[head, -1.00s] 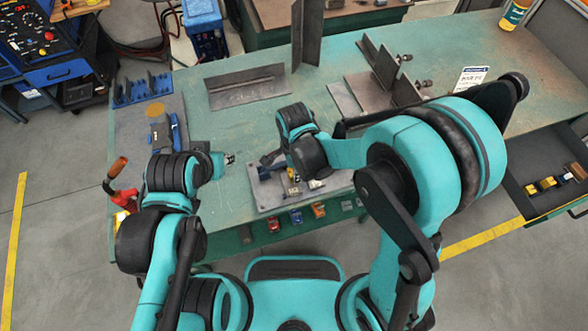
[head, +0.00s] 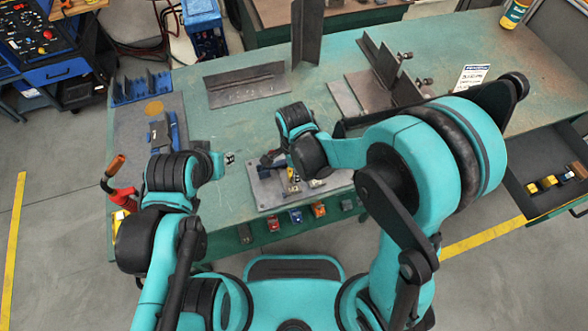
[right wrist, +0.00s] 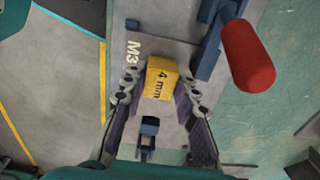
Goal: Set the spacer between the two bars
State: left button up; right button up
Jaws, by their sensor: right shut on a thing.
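The spacer is a yellow block (right wrist: 162,80) marked "4 mm", seen in the right wrist view. It sits between the fingertips of my right gripper (right wrist: 163,88), which is shut on it, over a grey plate (right wrist: 175,25) marked "M3". In the head view my right wrist covers most of this place, and the plate (head: 266,201) shows around it near the bench's front edge. I cannot make out the two bars clearly in either view. My left gripper (head: 229,158) is just left of the plate, apart from it, and its opening is too small to tell.
A blue clamp (right wrist: 208,55) with a red handle (right wrist: 248,55) rises beside the spacer. A small blue piece (right wrist: 149,125) is on the plate. Steel angles (head: 248,86) stand farther back, with blue and grey tools (head: 165,135) at left. The bench between is clear.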

jog(key=shift+f, duration=0.25)
jog(key=o, duration=1.2)
notch_tip(320, 180, up, 12)
jog(key=s+d+r+n+t, duration=0.2)
jog(key=d+n+t, duration=0.1)
jog(key=d+n, duration=0.4)
jog(key=s+d+r+n+t, duration=0.2)
jog(key=s+d+n+t, duration=0.1)
jog(key=d+n, duration=0.4)
jog(key=d+t, duration=0.1)
jog(key=d, duration=0.2)
jog(key=shift+d+r, duration=0.4)
